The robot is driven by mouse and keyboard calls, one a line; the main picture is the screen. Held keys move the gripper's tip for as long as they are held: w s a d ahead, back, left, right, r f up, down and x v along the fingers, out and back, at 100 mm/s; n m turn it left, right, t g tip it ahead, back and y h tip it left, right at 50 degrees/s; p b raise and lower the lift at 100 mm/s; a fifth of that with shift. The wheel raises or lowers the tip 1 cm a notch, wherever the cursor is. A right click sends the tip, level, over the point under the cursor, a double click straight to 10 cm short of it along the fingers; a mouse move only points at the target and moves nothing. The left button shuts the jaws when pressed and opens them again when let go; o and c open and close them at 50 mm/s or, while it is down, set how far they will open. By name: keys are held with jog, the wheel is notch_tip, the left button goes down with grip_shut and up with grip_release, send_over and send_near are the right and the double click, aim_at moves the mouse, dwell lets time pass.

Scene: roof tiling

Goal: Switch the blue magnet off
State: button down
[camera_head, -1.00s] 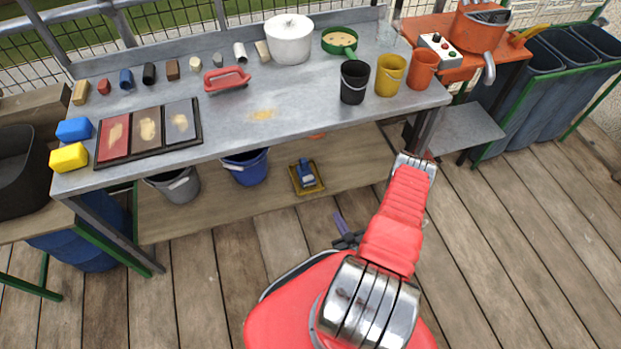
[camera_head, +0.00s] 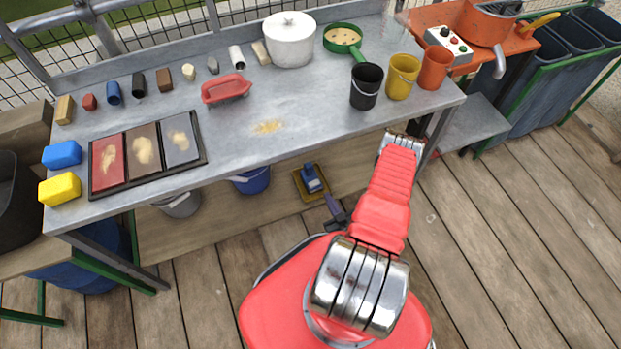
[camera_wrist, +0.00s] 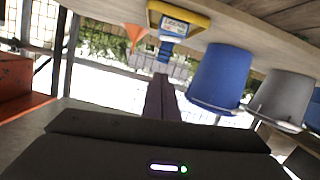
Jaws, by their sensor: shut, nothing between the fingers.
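The blue magnet (camera_head: 312,177) stands on a yellow-edged base (camera_head: 300,191) on the lower shelf under the bench. In the wrist view, which shows things upside down, the magnet (camera_wrist: 172,27) has a pale label and sits at the upper middle on its yellow base (camera_wrist: 204,22). My gripper (camera_head: 330,198) is shut and empty, just in front of the magnet and a little to its right. In the wrist view my gripper (camera_wrist: 160,78) points toward the magnet, apparently with a small gap. A switch position on the magnet is too small to tell.
A blue bucket (camera_head: 254,181) and a grey bucket (camera_head: 181,204) stand left of the magnet on the shelf. The bench top (camera_head: 230,135) overhangs them. An orange cone-shaped thing (camera_wrist: 135,33) shows near the magnet. The wooden floor (camera_head: 500,240) at right is clear.

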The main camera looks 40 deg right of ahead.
jog(key=shift+w+d, duration=0.1)
jog(key=shift+w, duration=0.3)
jog(key=shift+w, duration=0.2)
send_over(314, 184)
jog(key=s, duration=0.3)
notch_tip(314, 184, down, 2)
jog(key=shift+w+d+f, duration=0.15)
jog(key=shift+w+f, duration=0.05)
jog(key=shift+f, duration=0.8)
jog(key=shift+d+f, duration=0.15)
jog(key=shift+f, duration=0.95)
